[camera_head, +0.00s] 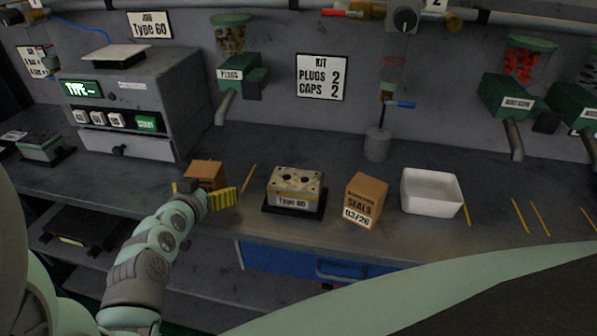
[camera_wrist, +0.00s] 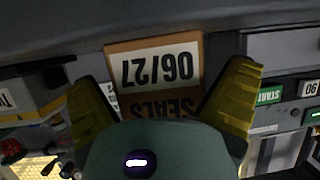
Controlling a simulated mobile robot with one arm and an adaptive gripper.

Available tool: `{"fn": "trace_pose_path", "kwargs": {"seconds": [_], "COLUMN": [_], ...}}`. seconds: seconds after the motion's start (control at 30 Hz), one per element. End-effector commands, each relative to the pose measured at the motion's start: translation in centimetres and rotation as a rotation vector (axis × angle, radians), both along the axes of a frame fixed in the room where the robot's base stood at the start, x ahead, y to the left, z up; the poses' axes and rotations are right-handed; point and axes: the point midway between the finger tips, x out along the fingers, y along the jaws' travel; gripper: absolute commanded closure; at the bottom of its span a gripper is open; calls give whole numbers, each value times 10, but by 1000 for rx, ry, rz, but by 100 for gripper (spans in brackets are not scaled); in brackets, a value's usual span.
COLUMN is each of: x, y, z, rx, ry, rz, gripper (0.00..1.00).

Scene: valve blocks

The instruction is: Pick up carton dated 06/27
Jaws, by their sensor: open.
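The carton dated 06/27 (camera_wrist: 160,62) shows upside down in the wrist view, with its label facing the camera and "SEALS" partly hidden by my gripper. In the head view it is the brown carton (camera_head: 205,171) on the bench at the left, its lower part hidden behind my gripper. My gripper (camera_head: 207,197) is open, with its yellow fingers spread on either side of the carton. In the wrist view my gripper (camera_wrist: 165,95) has one finger to each side of the carton. I cannot tell whether the fingers touch it.
A second carton (camera_head: 364,200), dated 03/26, stands to the right. A valve block (camera_head: 295,190) marked Type 60 sits between the two cartons. A white bin (camera_head: 431,192) is farther right. A grey test machine (camera_head: 140,95) stands behind to the left.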

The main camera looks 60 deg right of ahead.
Motion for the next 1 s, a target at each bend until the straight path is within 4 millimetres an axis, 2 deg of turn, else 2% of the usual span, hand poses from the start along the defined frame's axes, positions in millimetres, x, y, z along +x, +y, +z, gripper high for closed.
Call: {"fn": "trace_pose_path", "kwargs": {"seconds": [0.27, 0.9, 1.0], "x": [-1, 0, 0], "y": [-2, -1, -1], "z": [-1, -1, -1], "rx": [0, 1, 1], "ry": [1, 1, 1], "rz": [-4, -2, -2], "gripper": [1, 67, 68]}}
